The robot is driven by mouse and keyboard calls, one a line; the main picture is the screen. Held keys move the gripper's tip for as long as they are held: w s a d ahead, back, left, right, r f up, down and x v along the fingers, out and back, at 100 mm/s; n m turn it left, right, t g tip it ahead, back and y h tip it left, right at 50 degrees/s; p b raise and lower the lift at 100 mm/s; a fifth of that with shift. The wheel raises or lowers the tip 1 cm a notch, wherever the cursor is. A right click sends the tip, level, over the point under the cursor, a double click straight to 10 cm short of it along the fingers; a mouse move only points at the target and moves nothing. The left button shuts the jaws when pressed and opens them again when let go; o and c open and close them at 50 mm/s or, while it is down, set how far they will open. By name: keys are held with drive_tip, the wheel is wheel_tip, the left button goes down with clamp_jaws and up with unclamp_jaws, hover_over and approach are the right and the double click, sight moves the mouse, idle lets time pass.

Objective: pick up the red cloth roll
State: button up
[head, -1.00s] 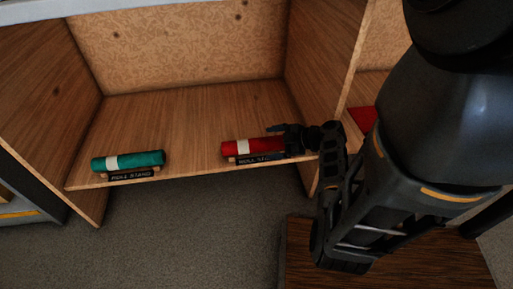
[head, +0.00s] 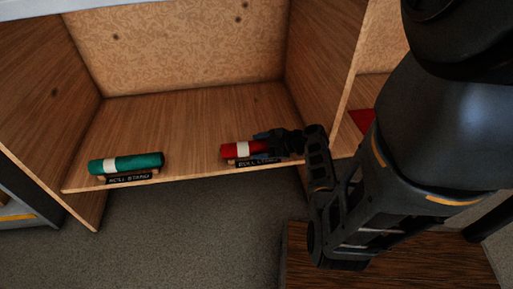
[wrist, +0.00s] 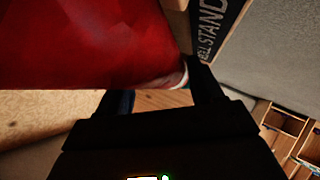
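The red cloth roll (head: 230,150) with a white band lies on a roll stand (head: 245,164) at the shelf's front edge. In the wrist view the red roll (wrist: 90,45) fills the upper left, very close. My gripper (head: 268,146) is at the roll's right part, its fingers spread and reaching along it. In the wrist view the fingers of my gripper (wrist: 160,92) stand apart, the left one partly hidden by the roll. I cannot tell whether they touch it.
A teal roll (head: 126,162) with a white band lies on another stand (head: 130,178) at the left. The shelf (head: 190,130) between them is clear. A wooden divider (head: 328,75) rises close to the right of my gripper. A red item (head: 362,119) shows beyond it.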

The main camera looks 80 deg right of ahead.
drive_tip(key=c, duration=0.7)
drive_tip(key=shift+c, duration=0.2)
drive_tip(key=shift+r, duration=0.1)
